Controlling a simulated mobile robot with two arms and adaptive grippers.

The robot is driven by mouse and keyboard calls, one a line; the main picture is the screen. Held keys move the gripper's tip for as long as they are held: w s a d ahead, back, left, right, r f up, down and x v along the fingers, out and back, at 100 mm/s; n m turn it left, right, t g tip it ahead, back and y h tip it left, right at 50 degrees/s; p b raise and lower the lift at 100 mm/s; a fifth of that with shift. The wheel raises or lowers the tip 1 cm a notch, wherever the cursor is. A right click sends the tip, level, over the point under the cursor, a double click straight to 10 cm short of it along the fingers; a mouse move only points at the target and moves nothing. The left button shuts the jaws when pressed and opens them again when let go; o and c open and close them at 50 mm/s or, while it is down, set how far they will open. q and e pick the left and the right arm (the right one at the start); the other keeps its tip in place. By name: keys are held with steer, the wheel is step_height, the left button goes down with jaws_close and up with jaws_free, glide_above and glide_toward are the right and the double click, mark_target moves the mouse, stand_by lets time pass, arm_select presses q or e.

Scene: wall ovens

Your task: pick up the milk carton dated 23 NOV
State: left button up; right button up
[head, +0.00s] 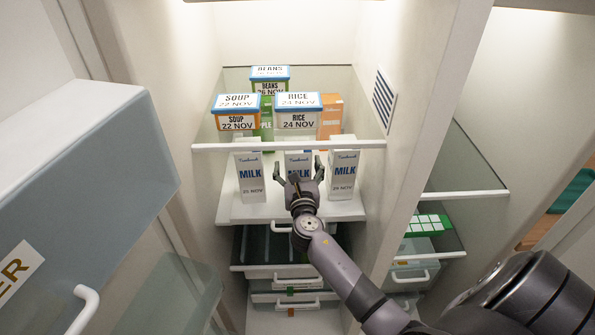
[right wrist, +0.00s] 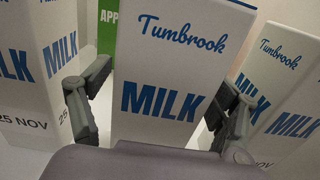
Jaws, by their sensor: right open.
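Three white milk cartons with blue lettering stand in a row on the fridge shelf. The left carton (head: 251,176) reads 25 NOV, also in the right wrist view (right wrist: 30,75). The right carton (head: 343,174) has a date too small to read surely; it also shows in the right wrist view (right wrist: 285,85). The middle carton (head: 298,160) has its date hidden behind my right gripper (head: 298,167). In the right wrist view, the open fingers (right wrist: 165,95) are on either side of the middle carton (right wrist: 175,50). Contact cannot be told. My left gripper is not in view.
A glass shelf with a white front edge (head: 225,147) lies above the cartons, holding a soup box (head: 237,112), a rice box (head: 297,110) and a beans box (head: 270,84). Drawers (head: 290,284) lie below.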

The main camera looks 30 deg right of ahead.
steer(key=shift+c, duration=0.4)
jaws_close()
steer(key=shift+w+r, duration=0.1)
steer(key=shift+r, duration=0.05)
stand_by(0.5)
